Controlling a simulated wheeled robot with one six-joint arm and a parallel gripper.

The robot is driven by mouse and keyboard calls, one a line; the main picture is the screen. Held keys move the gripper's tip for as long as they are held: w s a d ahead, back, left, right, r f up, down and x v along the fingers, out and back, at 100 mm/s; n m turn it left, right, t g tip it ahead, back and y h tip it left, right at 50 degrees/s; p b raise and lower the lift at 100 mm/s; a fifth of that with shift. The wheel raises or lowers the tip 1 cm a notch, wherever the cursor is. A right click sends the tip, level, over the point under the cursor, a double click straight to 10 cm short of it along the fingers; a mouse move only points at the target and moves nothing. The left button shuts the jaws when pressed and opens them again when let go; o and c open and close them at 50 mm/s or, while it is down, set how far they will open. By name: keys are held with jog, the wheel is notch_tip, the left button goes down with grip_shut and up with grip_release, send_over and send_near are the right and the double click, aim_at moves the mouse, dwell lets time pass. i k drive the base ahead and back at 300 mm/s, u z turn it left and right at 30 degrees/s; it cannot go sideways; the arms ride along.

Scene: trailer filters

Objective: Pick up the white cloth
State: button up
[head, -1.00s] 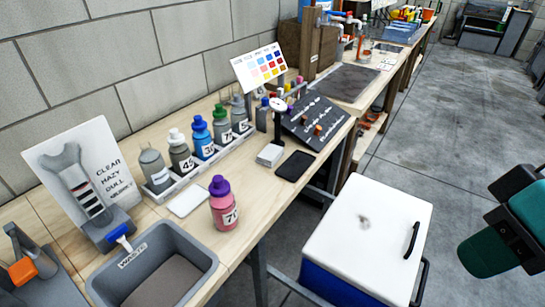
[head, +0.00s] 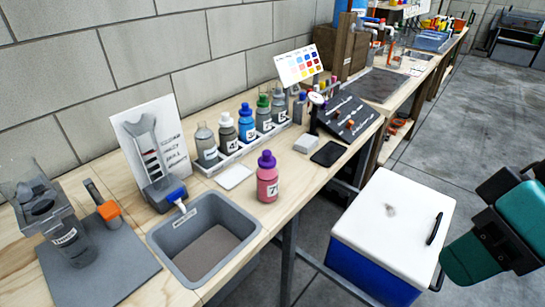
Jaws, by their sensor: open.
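Two white things on the wooden workbench could be the white cloth. One is a flat, thin white square (head: 234,177) lying just left of a pink bottle with a purple cap (head: 267,178). The other is a thicker, small white stack (head: 306,143), perhaps folded, lying between the bottle row and a black flat pad (head: 328,153). I cannot tell which is cloth. My arm's teal and dark links show at the right edge, away from the bench, but my gripper is not in view.
A grey bin (head: 203,240) sits at the bench's front, left of the pink bottle. Several bottles stand in a white rack (head: 240,153) by the wall. A white-lidded blue cooler (head: 391,230) stands on the floor before the bench. Open concrete floor lies right.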

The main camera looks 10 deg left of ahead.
aim_at(308, 142)
jog(key=u, duration=0.4)
jog(key=k, duration=1)
jog(key=z, duration=0.45)
jog(key=i, duration=1.95)
jog(key=u, duration=1)
jog(key=i, duration=0.35)
jog(key=u, duration=0.45)
